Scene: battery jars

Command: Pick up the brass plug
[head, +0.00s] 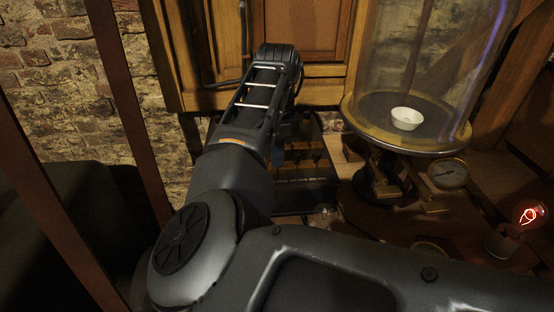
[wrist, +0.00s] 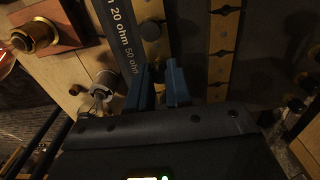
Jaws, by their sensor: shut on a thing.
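My gripper (wrist: 158,82) shows in the wrist view with its two blue fingers close together over a brass bar of a dark resistance box. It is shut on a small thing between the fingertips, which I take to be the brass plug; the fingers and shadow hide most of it. Whether it is still seated in the bar I cannot tell. A label reading "20 ohm 50 ohm" (wrist: 122,30) runs beside the bar.
A second brass bar (wrist: 222,48) with holes runs to the right. A glass bell jar (head: 425,60) on a round stand holds a white cup (head: 406,118). A dial gauge (head: 448,173) and a glowing bulb (head: 529,214) stand at the right. A wooden cabinet (head: 305,30) rises behind.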

